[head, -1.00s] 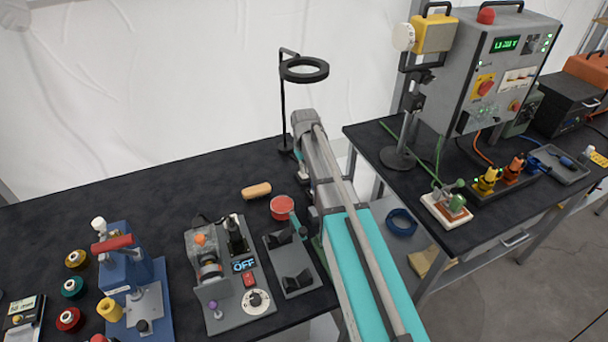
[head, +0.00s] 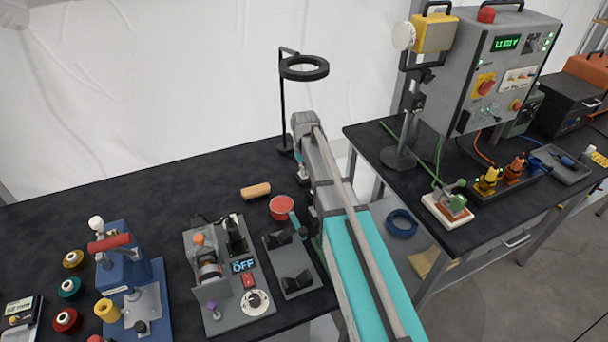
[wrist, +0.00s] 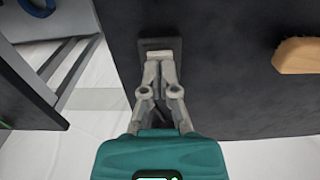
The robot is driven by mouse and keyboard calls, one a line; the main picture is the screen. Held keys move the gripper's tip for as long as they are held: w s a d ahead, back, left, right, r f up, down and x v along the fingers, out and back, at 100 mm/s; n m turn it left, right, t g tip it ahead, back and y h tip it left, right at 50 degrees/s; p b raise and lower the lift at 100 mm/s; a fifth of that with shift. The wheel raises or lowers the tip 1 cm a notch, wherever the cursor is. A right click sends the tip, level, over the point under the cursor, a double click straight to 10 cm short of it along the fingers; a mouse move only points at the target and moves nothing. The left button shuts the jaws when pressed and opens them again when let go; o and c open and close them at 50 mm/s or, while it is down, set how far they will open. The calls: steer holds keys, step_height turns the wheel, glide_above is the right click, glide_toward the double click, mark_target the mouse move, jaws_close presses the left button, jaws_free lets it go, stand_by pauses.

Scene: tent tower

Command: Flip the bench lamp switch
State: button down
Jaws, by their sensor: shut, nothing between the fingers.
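The bench lamp (head: 304,69) is a black ring on a thin black post near the back edge of the left bench. Its small dark base (wrist: 163,43) shows in the wrist view, right at my fingertips. My gripper (wrist: 158,64) is shut and empty, with its fingers pointing at that base. The fingertips overlap the near part of the base, and I cannot tell whether they touch it. The switch itself is not clear, as the fingers cover that spot. In the head view my arm hides most of the gripper.
A wooden-backed brush (head: 256,191) and a red round tin (head: 282,207) lie on the bench left of my arm. A grey motor fixture (head: 230,275) and a dark cradle (head: 292,265) stand nearer. A gap separates this bench from the right bench (head: 440,225).

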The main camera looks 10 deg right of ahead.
steer(key=shift+f+b, duration=0.35)
stand_by(0.3)
steer(key=shift+r, duration=0.1)
steer(key=shift+r+p, duration=3.45)
steer(key=shift+p, duration=0.1)
steer(key=shift+s, duration=0.1)
steer(key=s+r+m+p, duration=0.1)
steer(key=s+r+p, duration=0.3)
steer(key=s, duration=0.7)
steer(key=s+r+m+p, duration=0.1)
steer(key=s+r+p, duration=0.3)
steer(key=s, duration=0.7)
steer(key=shift+d+r, duration=0.2)
steer(key=shift+r, duration=0.05)
step_height(320, 180, down, 5)
steer(key=b, duration=0.4)
steer(key=shift+b, duration=0.3)
